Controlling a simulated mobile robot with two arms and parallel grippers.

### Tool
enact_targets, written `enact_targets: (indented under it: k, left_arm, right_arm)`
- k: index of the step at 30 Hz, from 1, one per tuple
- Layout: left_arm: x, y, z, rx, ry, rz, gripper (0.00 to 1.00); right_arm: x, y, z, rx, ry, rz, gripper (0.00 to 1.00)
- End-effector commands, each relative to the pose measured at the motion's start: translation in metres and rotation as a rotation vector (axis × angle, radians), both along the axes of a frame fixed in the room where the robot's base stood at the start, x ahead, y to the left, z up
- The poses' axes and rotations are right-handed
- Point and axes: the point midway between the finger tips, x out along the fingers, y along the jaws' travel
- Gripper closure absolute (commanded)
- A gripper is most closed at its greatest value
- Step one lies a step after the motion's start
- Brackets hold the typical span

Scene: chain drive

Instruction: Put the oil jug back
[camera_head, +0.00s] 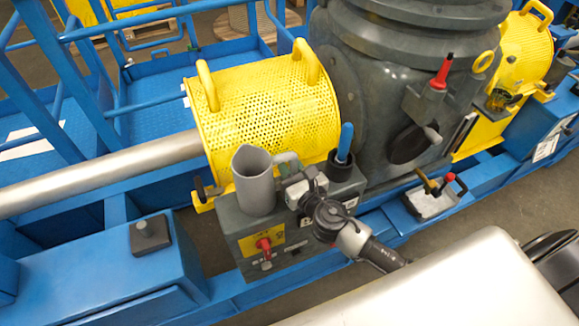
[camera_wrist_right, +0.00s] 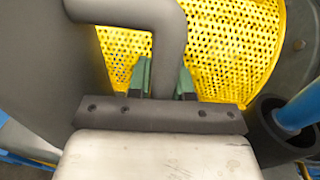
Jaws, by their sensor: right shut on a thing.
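The grey oil jug (camera_head: 255,181) stands upright on top of the dark grey box (camera_head: 249,228) in the head view, with its handle towards the right. In the right wrist view the jug's body (camera_wrist_right: 45,75) fills the left side and its handle (camera_wrist_right: 167,45) runs down between the fingers. My right gripper (camera_head: 289,168) is shut on the handle; its green-tipped fingers (camera_wrist_right: 161,78) show either side of it. Whether the jug's base touches the box cannot be told. My left gripper does not show.
A dark cup with a blue-handled tool (camera_head: 345,142) stands just right of the gripper. The yellow perforated guard (camera_head: 270,110) is close behind. A red valve handle (camera_head: 264,246) juts from the box's front. A tray (camera_head: 432,203) sits at the right.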

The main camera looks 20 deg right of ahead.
Motion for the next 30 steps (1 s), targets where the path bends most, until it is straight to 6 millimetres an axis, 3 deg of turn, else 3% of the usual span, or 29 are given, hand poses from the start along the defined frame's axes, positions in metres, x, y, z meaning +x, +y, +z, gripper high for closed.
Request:
enact_targets:
  k: [2,3,8,19,30]
  left_arm:
    - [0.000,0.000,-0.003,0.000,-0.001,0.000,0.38]
    - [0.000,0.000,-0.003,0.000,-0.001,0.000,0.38]
    - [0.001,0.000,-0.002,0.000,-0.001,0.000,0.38]
    - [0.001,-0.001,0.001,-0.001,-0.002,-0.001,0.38]
    - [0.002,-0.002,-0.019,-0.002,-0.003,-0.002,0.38]
  right_arm:
    - [0.000,0.000,-0.003,0.001,-0.002,0.000,1.00]
    - [0.000,0.000,-0.004,-0.001,0.000,0.000,0.78]
    - [0.000,0.000,-0.003,-0.001,0.000,0.000,0.54]
    - [-0.002,0.000,0.001,0.000,0.001,0.000,0.54]
    - [-0.076,-0.011,-0.004,-0.001,0.004,0.001,0.54]
